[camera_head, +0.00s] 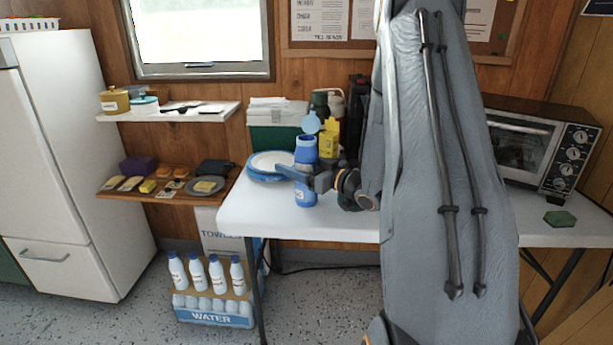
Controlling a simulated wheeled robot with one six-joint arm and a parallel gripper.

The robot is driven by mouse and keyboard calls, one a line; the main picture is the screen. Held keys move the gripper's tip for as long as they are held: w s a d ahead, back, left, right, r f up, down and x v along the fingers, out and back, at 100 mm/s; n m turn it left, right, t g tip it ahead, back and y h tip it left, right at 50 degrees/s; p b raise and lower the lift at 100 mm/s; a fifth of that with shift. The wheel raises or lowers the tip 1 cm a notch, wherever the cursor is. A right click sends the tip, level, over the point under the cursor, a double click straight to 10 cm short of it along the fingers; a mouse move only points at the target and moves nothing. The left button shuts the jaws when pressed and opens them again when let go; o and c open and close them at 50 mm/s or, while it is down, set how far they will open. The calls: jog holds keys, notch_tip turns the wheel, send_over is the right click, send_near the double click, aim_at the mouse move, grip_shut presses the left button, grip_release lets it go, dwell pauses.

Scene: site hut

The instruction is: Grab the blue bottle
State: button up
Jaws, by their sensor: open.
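A blue bottle (305,150) stands upright on the white table (260,217), near its left end. Its lower part, with a pale label, shows below my gripper. My gripper (293,173) reaches in from the right at the bottle's mid-height, with its jaws open. One dark blue-grey finger crosses in front of the bottle and hides its middle. The other finger is hard to make out, so I cannot tell whether the jaws are around the bottle or touching it.
Stacked blue-rimmed plates (270,166) lie left of the bottle. A yellow container (329,140) and a green-and-white cooler (274,137) stand behind. A toaster oven (535,150) and a green hexagonal piece (560,218) are at the right. My arm hides the table's middle.

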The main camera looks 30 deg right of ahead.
jog(key=c, duration=1.5)
jog(key=shift+o, duration=0.2)
jog(key=shift+r, duration=0.1)
